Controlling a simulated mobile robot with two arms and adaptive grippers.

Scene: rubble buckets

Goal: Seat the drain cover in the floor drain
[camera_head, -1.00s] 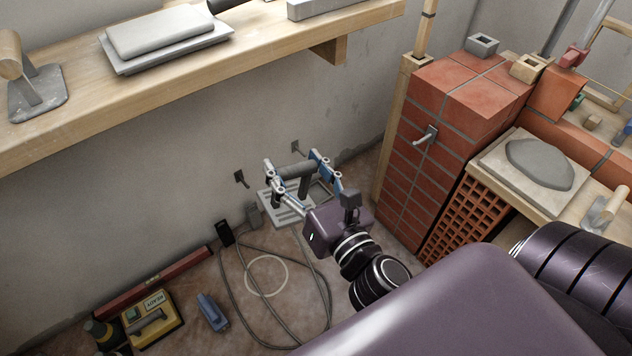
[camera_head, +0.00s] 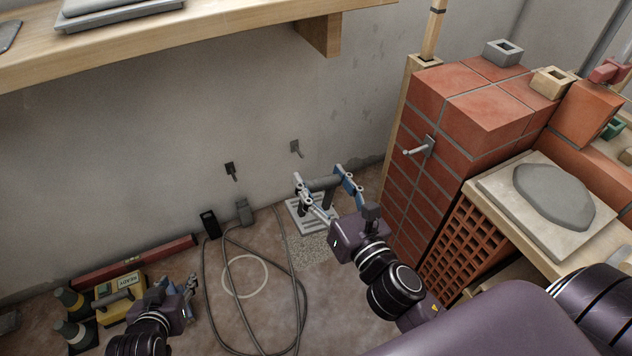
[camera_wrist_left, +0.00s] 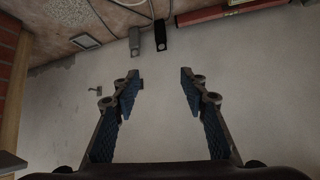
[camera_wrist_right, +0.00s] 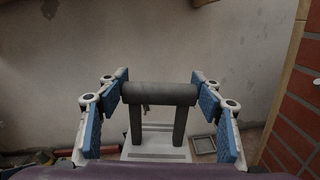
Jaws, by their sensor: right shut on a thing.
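The drain cover (camera_head: 300,209) is a pale slotted plate with a dark grey bar handle (camera_head: 322,184) on two posts. My right gripper (camera_head: 323,181) is shut on the handle, one blue-padded finger at each end. In the right wrist view the handle (camera_wrist_right: 160,94) lies level across the jaws, with the plate (camera_wrist_right: 155,151) beneath. A square grey frame, seemingly the floor drain (camera_wrist_right: 203,144), shows right of the plate; it also shows in the left wrist view (camera_wrist_left: 86,42). I cannot tell the plate's height above the floor. My left gripper (camera_wrist_left: 160,84) is open and empty.
A looped grey hose (camera_head: 250,290) lies on the floor left of the cover. A yellow box (camera_head: 120,292) and a red bar (camera_head: 135,262) lie at lower left. A brick pillar (camera_head: 415,180) stands close on the right. A wooden shelf (camera_head: 240,20) runs above.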

